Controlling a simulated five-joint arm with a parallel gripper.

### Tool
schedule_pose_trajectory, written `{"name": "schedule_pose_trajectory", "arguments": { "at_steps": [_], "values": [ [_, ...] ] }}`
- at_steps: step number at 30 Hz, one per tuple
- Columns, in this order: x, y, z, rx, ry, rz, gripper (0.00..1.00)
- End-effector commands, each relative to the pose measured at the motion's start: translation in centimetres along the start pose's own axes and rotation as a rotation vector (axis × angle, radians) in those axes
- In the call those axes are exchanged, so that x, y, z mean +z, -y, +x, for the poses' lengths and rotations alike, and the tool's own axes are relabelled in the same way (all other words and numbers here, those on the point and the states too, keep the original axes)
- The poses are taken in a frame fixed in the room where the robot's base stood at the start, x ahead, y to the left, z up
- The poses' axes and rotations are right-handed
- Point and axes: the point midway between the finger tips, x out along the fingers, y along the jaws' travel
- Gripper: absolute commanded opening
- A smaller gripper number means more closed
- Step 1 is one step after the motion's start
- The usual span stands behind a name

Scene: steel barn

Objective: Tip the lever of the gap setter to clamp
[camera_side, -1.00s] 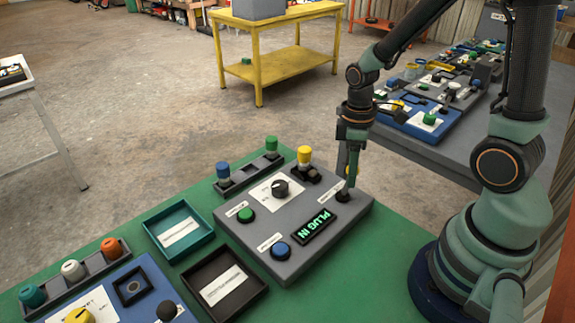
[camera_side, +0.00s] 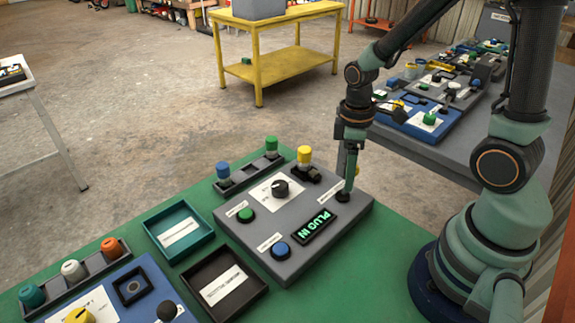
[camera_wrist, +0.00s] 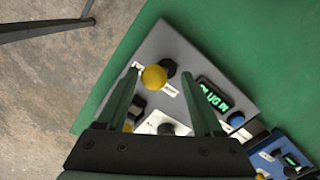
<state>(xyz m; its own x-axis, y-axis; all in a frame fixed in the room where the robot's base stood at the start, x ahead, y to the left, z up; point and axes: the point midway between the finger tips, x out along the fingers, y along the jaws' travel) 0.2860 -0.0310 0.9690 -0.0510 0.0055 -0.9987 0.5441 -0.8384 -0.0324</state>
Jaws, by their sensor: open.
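The grey panel (camera_side: 225,222) stands on the green table, with a dial (camera_side: 281,189) and a display (camera_side: 314,226) reading PLUG IN. In the wrist view the lever's yellow ball knob (camera_wrist: 154,77) shows between my gripper's open fingers (camera_wrist: 160,76), with a dark round base (camera_wrist: 168,67) just behind it. In the side view my gripper (camera_side: 348,186) points down over the panel's right part, close to the black lever base (camera_side: 342,196), and hides the knob. I cannot tell whether a finger touches the knob.
A green button (camera_side: 245,215), a blue button (camera_side: 281,250) and a yellow-capped part (camera_side: 304,155) sit on the panel. A teal tray (camera_side: 154,238), a dark tray (camera_side: 188,286) and a blue panel (camera_side: 118,272) lie to the left. A rack of capped pegs (camera_side: 247,172) stands behind.

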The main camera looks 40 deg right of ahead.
Motion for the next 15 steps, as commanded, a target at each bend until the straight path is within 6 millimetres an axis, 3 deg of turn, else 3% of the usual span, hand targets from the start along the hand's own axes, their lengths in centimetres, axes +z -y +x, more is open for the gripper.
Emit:
{"name": "schedule_pose_trajectory", "arguments": {
  "at_steps": [5, 15],
  "values": [
    [-0.1, -0.1, -2.2, 0.005, -0.006, 0.0, 0.69],
    [-0.1, -0.1, -9.0, 0.005, -0.007, 0.0, 0.69]
  ]
}}
